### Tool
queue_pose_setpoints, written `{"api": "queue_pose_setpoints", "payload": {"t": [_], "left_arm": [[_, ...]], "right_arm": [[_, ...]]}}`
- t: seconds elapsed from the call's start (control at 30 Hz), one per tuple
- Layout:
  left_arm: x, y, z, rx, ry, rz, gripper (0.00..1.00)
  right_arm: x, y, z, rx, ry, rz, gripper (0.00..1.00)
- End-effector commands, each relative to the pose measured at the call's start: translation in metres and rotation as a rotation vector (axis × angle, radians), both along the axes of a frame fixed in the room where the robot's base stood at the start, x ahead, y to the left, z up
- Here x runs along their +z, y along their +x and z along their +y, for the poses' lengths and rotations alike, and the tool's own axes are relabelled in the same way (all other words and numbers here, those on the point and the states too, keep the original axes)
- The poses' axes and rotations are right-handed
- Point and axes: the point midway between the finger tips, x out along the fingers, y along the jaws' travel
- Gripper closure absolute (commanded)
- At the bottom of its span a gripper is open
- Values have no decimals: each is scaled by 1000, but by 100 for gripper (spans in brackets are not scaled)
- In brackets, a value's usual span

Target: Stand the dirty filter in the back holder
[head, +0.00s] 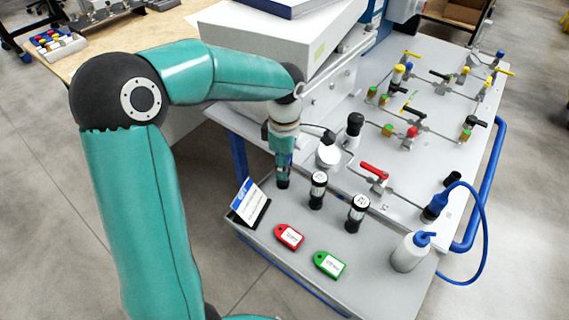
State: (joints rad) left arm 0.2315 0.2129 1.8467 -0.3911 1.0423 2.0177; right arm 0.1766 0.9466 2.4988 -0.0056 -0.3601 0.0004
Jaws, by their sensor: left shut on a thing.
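My left gripper (283,162) points straight down over the grey bench shelf, just behind the sign stand. It is shut on a dark cylinder (283,184), whose lower end shows below the fingers. It may be the dirty filter, but its marks are hidden. Two black filter-like cylinders with white tops stand upright to its right: one close by (318,190), the other nearer the front (357,213). I cannot make out a holder under the held cylinder, nor whether its lower end touches the shelf. My right gripper is not in view.
Behind are a red-handled valve (375,172) and a valve panel (440,150).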

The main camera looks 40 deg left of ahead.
Motion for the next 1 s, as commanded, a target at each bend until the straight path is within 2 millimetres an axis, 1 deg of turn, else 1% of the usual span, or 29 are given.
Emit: {"api": "queue_pose_setpoints", "payload": {"t": [0.13, 0.17, 0.3, 0.33, 0.6, 0.73, 0.87, 1.0], "left_arm": [[0, 0, 0, 0, 0, 0, 100], [0, 0, 0, 0, 0, 0, 61], [0, 0, 0, 0, 0, 0, 38], [0, 0, 0, 0, 0, 0, 35], [0, 0, 0, 0, 0, 0, 35], [5, 0, 0, 0, 1, -2, 35], [21, 1, 0, -1, 1, -5, 35], [47, 2, 1, 0, 2, -6, 35]], "right_arm": [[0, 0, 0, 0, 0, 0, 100], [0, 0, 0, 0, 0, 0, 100], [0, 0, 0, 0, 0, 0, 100], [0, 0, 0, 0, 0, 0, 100], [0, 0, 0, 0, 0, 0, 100], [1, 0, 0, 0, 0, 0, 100], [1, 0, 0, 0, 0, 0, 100], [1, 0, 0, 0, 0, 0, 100]]}}
